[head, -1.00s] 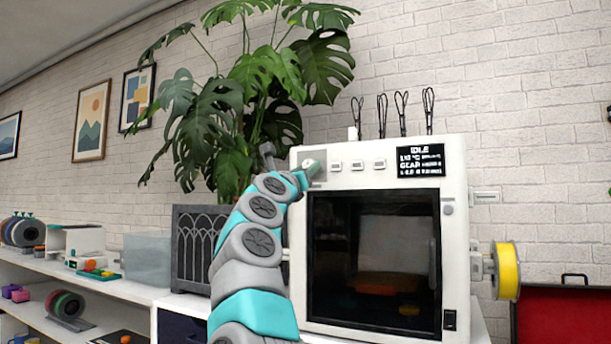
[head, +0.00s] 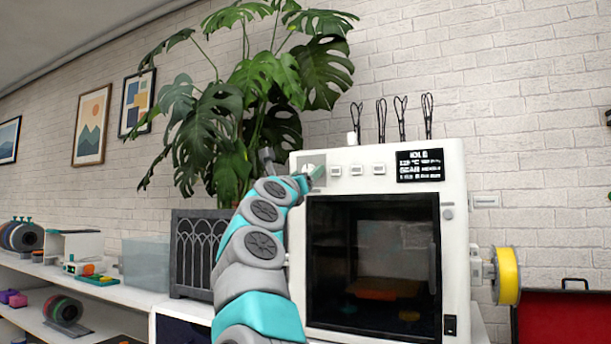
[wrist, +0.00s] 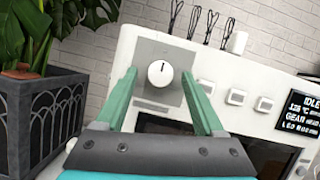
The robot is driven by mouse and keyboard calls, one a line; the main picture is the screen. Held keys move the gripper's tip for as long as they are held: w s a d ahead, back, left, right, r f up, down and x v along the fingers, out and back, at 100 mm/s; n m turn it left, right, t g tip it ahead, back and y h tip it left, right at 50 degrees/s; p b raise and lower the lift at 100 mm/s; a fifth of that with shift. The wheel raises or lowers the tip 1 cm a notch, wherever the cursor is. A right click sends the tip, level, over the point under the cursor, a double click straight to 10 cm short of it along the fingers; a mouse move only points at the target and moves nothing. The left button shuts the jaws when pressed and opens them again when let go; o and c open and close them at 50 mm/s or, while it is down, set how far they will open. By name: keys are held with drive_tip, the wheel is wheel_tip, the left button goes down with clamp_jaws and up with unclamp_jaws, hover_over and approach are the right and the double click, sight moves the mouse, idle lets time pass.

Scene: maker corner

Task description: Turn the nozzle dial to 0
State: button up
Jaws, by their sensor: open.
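The nozzle dial (wrist: 160,73) is a round white knob with a dark pointer mark, on a grey plate at the printer's upper left. In the wrist view its mark is near the top of the knob. My gripper (wrist: 160,88) is open, its two teal fingers on either side of the dial in the picture; I cannot tell whether they touch it. In the head view my gripper (head: 306,178) is at the printer's upper left corner, partly covering the dial (head: 309,169). The white printer (head: 456,200) has a dark display (head: 420,165) reading IDLE and a temperature that looks like 225 or 115 °C.
Three white buttons (head: 357,170) sit right of the dial. A potted plant (head: 250,100) in a grey planter (head: 195,250) stands close on the left. A yellow spool (head: 507,275) is on the printer's right side. Several black tools stand on top.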

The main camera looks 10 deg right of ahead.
drive_tip(key=b+v, duration=0.6)
drive_tip(key=v, duration=0.1)
drive_tip(key=shift+s+a+b, duration=0.2)
drive_tip(key=shift+s+b, duration=0.15)
drive_tip(key=shift+f, duration=0.1)
